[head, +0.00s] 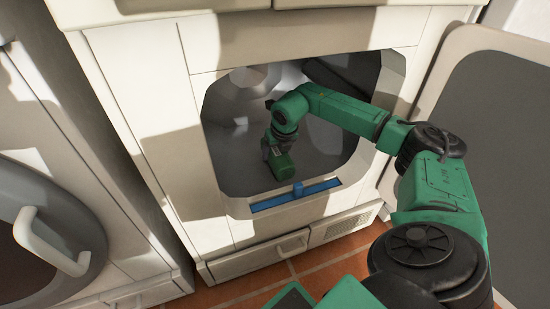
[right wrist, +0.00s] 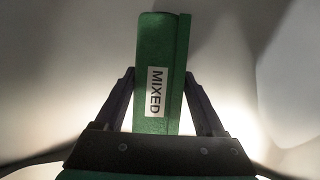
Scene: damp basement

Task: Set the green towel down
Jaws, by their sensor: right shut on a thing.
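The green towel (right wrist: 162,35) is a narrow folded or rolled bundle with a white label reading MIXED. In the right wrist view it stands lengthwise between the two dark fingers of my right gripper (right wrist: 160,85), which is shut on it. In the head view my right arm reaches through the open square doorway of a white machine (head: 208,235). My right gripper (head: 272,150) is inside, and the towel (head: 284,168) shows just above the lower lip of the opening. I cannot tell whether the towel touches the drum. My left gripper is not in view.
A blue strip (head: 296,195) lies along the opening's lower edge. The machine's open door (head: 500,135) stands at the right. Another machine with a round door and pale handle (head: 50,245) is at the left. The grey drum interior (head: 235,140) around the gripper looks empty.

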